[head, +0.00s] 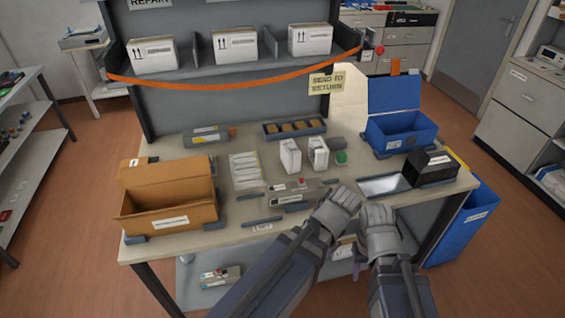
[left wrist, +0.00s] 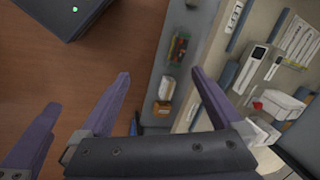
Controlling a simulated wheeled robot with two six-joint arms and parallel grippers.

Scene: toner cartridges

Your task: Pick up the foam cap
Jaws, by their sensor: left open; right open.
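Two upright white blocks, a left one (head: 290,156) and a right one (head: 318,152), stand near the middle of the bench; I cannot tell for sure whether either is the foam cap. A white block (left wrist: 284,104) also shows at the right of the left wrist view. My left gripper (head: 342,198) is at the bench's front edge, in front of and apart from the blocks. In the left wrist view its fingers (left wrist: 163,90) are spread, with nothing held between them. My right gripper (head: 378,212) is close beside it, open, with no held object visible.
An open cardboard box (head: 170,200) stands at the bench's left. A blue open box (head: 400,130), a black box (head: 431,167) and a grey tray (head: 384,185) are at the right. A blue bin (head: 465,220) stands beside the bench. An orange strap (head: 235,87) crosses the shelf front.

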